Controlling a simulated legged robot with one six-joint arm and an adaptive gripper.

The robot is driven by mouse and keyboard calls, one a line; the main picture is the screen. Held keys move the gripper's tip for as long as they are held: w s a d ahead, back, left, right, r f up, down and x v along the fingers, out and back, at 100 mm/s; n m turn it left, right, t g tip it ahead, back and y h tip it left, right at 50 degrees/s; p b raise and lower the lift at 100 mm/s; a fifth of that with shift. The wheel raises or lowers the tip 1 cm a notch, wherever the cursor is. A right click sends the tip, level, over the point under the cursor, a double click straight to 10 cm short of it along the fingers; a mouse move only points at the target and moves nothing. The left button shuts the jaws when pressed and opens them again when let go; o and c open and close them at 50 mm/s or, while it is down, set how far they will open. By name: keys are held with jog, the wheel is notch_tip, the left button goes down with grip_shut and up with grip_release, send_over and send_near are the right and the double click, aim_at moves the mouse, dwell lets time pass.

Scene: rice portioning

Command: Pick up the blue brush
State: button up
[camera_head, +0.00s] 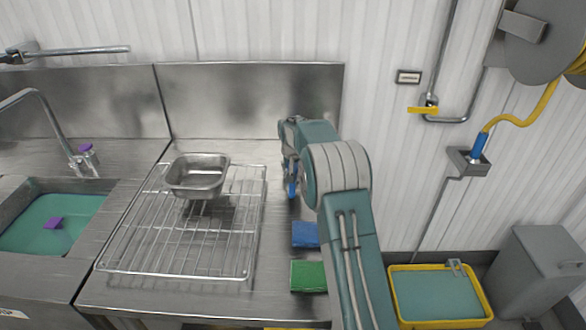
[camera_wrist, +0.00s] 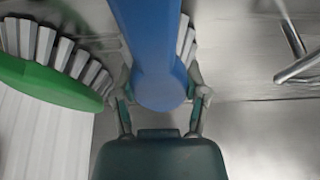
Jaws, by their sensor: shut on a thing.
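The blue brush (camera_wrist: 152,45) shows in the wrist view with its blue handle between the two fingers of my gripper (camera_wrist: 161,97), some white bristles beside it. My gripper is shut on it. In the head view my gripper (camera_head: 288,165) is over the steel counter to the right of the wire rack. Only a small blue part of the brush (camera_head: 292,188) shows there, below the gripper; my arm hides the rest. Whether the brush touches the counter cannot be told.
A green brush (camera_wrist: 45,84) with white bristles lies close on the left in the wrist view. A wire rack (camera_head: 150,272) holds a steel pan (camera_head: 197,178). A blue sponge (camera_head: 305,235) and a green sponge (camera_head: 308,276) lie nearer on the counter (camera_head: 268,305).

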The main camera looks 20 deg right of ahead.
jog(key=shift+d+f, duration=0.1)
jog(key=shift+d, duration=0.05)
jog(key=shift+d+r, duration=0.1)
jog(key=shift+r, duration=0.3)
notch_tip(320, 180, up, 2)
jog(key=shift+r, duration=0.15)
jog(key=s+a+r, duration=0.2)
jog(key=a+r, duration=0.3)
jog(key=a, duration=0.1)
jog(key=s+a+r, duration=0.2)
jog(key=a+r, duration=0.3)
jog(key=a, duration=0.2)
jog(key=shift+s+a, duration=0.25)
jog(key=shift+s, duration=0.05)
